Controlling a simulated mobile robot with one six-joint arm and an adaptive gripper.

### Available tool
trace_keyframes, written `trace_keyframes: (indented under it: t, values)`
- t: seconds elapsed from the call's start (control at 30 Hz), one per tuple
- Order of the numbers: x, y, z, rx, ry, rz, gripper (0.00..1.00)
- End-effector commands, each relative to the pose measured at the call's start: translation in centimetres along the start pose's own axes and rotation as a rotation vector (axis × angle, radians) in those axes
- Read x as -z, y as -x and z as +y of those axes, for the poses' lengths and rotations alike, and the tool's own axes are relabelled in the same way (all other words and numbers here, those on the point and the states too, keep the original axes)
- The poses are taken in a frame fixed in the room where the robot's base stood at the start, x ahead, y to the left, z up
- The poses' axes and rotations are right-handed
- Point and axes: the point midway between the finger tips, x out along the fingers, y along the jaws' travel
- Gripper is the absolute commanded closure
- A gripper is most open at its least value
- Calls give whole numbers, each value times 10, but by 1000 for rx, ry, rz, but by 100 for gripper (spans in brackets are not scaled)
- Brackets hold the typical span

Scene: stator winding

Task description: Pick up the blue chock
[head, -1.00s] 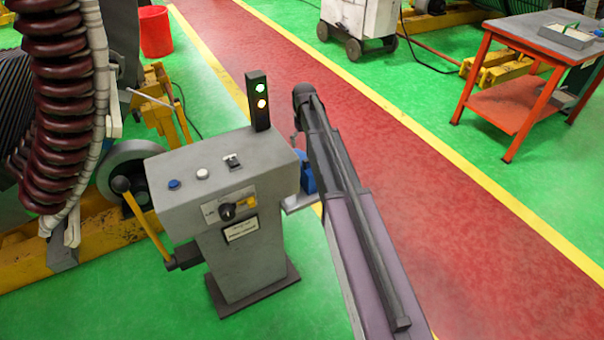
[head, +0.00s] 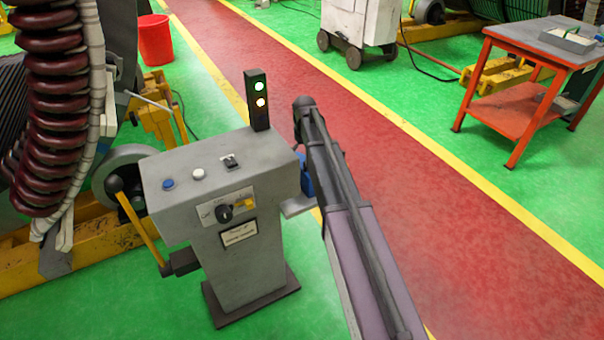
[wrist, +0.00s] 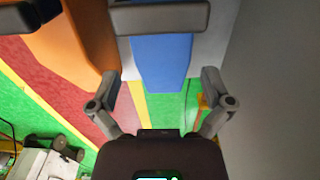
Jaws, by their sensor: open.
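The blue chock (head: 306,180) sits on a small grey shelf (head: 297,207) at the right side of the grey control pedestal. In the head view it is mostly hidden behind my arm and the pedestal. In the wrist view the blue chock (wrist: 163,65) lies just beyond my gripper (wrist: 160,87), roughly between the two fingers. The fingers are spread wide and nothing is between their tips. I cannot tell the exact distance to the chock. A dark grey bar crosses in front of the chock's upper part in the wrist view.
The grey control pedestal (head: 240,262) carries a lit signal tower (head: 258,98) and a yellow lever (head: 140,220). A dark red coil stator (head: 55,100) stands at the left. A red worktable (head: 520,90) is at the right. The red walkway (head: 400,180) is clear.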

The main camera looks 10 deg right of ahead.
Motion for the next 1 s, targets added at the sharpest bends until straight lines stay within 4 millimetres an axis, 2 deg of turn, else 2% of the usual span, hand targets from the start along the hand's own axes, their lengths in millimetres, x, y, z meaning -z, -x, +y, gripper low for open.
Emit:
trace_keyframes:
  t: [0.27, 0.8, 1.0]
  values:
    - [0, -4, 0, 0, 0, 0, 0]
    - [-2, -43, -3, 0, 0, 0, 0]
    - [-2, -52, -3, 0, 0, 0, 0]
